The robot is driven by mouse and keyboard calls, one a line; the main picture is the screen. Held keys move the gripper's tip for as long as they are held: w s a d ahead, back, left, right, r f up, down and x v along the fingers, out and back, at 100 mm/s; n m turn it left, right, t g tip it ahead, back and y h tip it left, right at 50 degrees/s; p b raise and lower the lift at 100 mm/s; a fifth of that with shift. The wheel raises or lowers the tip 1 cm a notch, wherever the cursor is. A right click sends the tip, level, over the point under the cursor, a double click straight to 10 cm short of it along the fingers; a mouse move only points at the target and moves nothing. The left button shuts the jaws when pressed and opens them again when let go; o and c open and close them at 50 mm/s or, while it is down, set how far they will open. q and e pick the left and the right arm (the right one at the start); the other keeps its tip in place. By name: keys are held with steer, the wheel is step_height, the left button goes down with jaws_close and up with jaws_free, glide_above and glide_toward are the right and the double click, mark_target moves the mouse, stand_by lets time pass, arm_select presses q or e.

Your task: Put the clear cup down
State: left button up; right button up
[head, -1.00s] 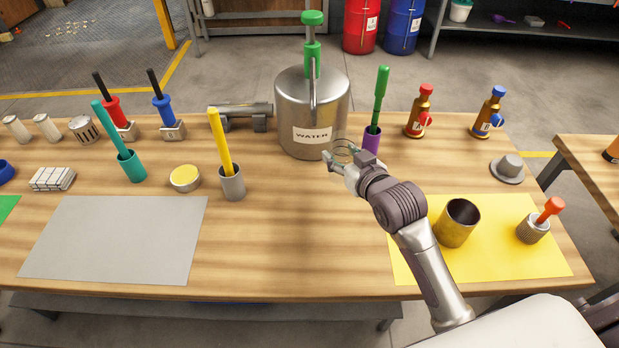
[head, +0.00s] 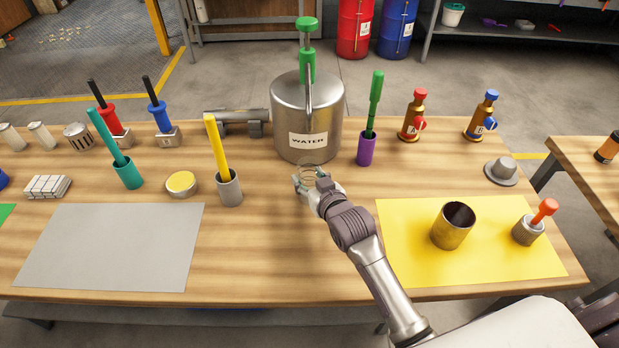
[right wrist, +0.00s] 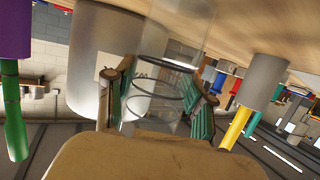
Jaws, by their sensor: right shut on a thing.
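My right gripper (head: 311,187) is shut on the clear cup (head: 309,171), just in front of the steel water tank (head: 306,115). The cup is see-through and hard to make out in the head view. In the right wrist view, the cup (right wrist: 163,92) shows between the two fingers of the gripper (right wrist: 160,103), with dark rings visible on it. That view is turned over, with the wooden table (right wrist: 250,40) at the top. I cannot tell whether the cup's base touches the table. My left gripper is not in view.
A purple holder (head: 366,149) with a green stick stands right of the cup. A grey holder (head: 230,189) with a yellow stick stands left. A brass-coloured cup (head: 453,227) stands on the yellow mat (head: 410,265). The grey mat (head: 110,245) is bare. Table between the mats is clear.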

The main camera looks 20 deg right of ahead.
steer(key=shift+f, duration=0.1)
steer(key=o, duration=1)
steer(key=shift+o, duration=0.2)
steer(key=v, duration=1.2)
steer(key=shift+r, duration=0.25)
